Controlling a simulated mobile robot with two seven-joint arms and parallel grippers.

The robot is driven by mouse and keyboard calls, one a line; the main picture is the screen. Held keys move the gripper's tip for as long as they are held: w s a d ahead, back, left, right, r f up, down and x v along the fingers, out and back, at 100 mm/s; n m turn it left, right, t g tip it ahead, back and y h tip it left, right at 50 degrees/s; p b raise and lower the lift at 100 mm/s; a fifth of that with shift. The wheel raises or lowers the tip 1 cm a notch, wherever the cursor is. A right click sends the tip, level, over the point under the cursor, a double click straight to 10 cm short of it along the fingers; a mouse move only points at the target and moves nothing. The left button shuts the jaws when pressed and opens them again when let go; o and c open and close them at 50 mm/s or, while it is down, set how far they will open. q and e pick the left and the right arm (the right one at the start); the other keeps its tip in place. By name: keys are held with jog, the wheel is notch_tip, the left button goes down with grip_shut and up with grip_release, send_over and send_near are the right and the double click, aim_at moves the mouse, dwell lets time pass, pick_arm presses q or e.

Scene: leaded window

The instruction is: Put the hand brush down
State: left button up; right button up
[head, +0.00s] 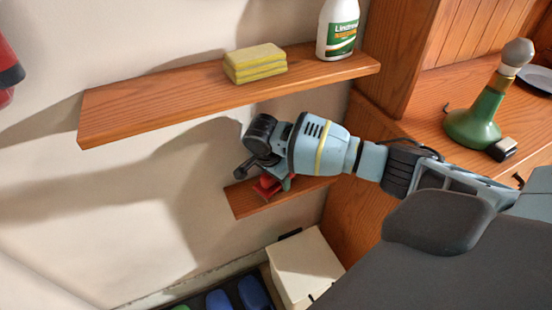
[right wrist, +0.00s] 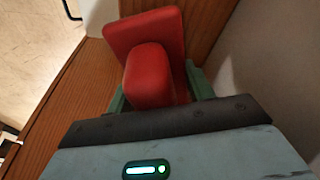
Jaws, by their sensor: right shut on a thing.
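The red hand brush (right wrist: 150,75) is between the green fingers of my right gripper (right wrist: 158,98) in the right wrist view. A broad red part and a rounded red part in front of it show; bristles are not visible. In the head view a small bit of the brush (head: 266,187) shows under my right gripper (head: 277,183), at the lower wooden shelf (head: 250,208). My gripper is shut on it. The wrist hides most of it, and I cannot tell whether it touches the shelf. My left gripper is not in view.
Above is a longer shelf (head: 130,110) with yellow sponges (head: 255,62) and a white-green bottle (head: 338,30). A wooden cabinet top at right holds a green bottle-shaped object (head: 475,122). A pale box (head: 303,262) stands below the lower shelf, beside blue items (head: 252,293).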

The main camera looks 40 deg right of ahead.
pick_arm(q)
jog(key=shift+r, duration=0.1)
pick_arm(e)
jog(key=o, duration=0.9)
jog(key=shift+f, duration=0.1)
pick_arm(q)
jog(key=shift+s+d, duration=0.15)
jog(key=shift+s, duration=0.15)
pick_arm(e)
jog(key=o, duration=0.4)
jog(key=shift+c, duration=0.2)
jog(key=shift+r, duration=0.2)
jog(key=p+v, duration=0.1)
jog(key=v, duration=0.5)
jog(key=shift+r+p, duration=0.1)
jog(key=shift+p, duration=0.2)
jog(key=shift+a+r, duration=0.15)
jog(key=shift+r, duration=0.45)
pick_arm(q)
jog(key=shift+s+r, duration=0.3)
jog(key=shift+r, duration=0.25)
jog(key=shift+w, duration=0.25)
